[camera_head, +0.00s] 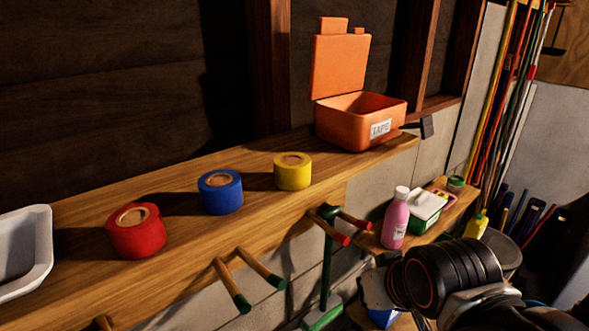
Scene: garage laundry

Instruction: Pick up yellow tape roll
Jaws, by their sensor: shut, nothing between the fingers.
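The yellow tape roll (292,171) lies flat on the wooden shelf (75,285), with its brown core facing up. It is the rightmost of three rolls. My gripper (372,292) is at the lower right, below the shelf and to the right of the yellow roll, well apart from it. It is shut and holds nothing; its fingertips are only partly visible. An open orange box (345,131) with a "TAPE" label stands on the shelf's right end, its lid raised.
A blue roll (220,192) and a red roll (135,230) lie left of the yellow one. A white tray (40,255) is at the far left. Wooden pegs (262,268) and tool handles stick out below the shelf. A pink bottle (395,217) stands on a lower shelf.

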